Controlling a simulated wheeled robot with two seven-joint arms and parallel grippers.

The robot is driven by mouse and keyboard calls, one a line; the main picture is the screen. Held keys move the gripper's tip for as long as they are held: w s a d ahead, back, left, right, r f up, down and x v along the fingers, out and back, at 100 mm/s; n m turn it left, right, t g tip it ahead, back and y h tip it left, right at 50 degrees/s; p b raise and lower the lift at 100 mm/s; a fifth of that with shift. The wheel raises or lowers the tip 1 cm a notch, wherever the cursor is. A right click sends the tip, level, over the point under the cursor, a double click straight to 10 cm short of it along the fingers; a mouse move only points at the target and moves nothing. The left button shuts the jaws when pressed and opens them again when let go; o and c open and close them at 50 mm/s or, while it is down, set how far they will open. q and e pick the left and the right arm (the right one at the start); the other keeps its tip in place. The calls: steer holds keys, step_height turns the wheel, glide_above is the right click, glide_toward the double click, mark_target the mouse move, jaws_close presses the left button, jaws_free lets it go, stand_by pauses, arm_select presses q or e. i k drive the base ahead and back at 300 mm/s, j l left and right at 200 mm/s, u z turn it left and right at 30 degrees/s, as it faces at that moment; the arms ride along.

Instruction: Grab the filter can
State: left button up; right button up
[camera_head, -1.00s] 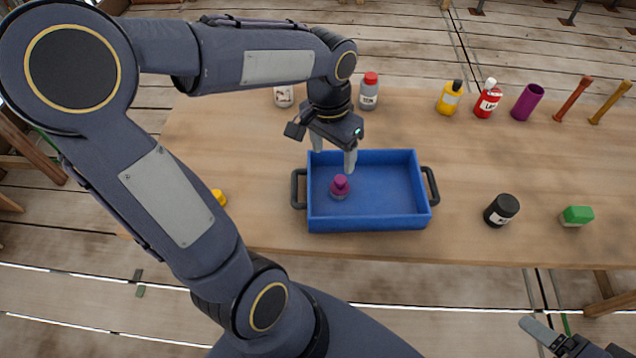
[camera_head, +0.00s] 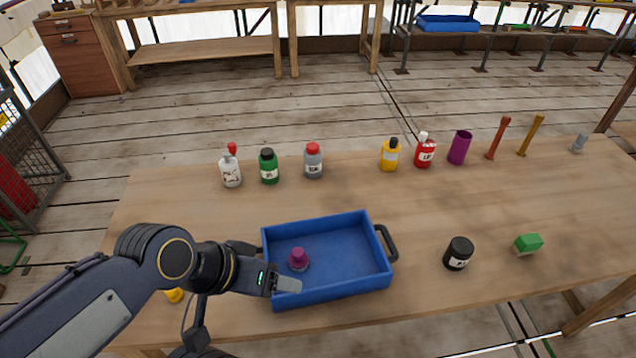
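A black can with a white label (camera_head: 458,253), which looks like the filter can, stands upright on the table to the right of the blue tray. No gripper is near it. My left gripper (camera_head: 284,284) is over the near left corner of the blue tray (camera_head: 345,284), seen from the side. I cannot tell whether its fingers are apart, and I see nothing held in it. A small purple-topped object (camera_head: 298,259) sits in the tray, behind the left gripper. My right gripper is not in view.
A green block (camera_head: 528,244) lies right of the black can. Several bottles, including a green bottle (camera_head: 269,167), and a purple cup (camera_head: 459,148) line the back of the table. A yellow object (camera_head: 174,295) is partly hidden by my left arm. The table around the can is clear.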

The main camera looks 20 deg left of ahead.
mark_target(460, 249)
steer(key=u, duration=0.55)
steer(key=l+u, duration=0.2)
steer(key=u, duration=0.2)
steer(key=l+u, duration=0.25)
steer(key=u, duration=0.2)
steer(key=l+u, duration=0.2)
steer(key=u, duration=0.2)
steer(key=k+l+u, duration=0.1)
steer(key=u, duration=0.3)
steer(key=k+l+u, duration=0.15)
steer(key=l, duration=0.35)
steer(key=k+l+u, duration=0.2)
steer(key=k+l, duration=0.2)
steer(key=k+l+u, duration=0.15)
steer(key=k+l, duration=0.2)
steer(key=l, duration=0.1)
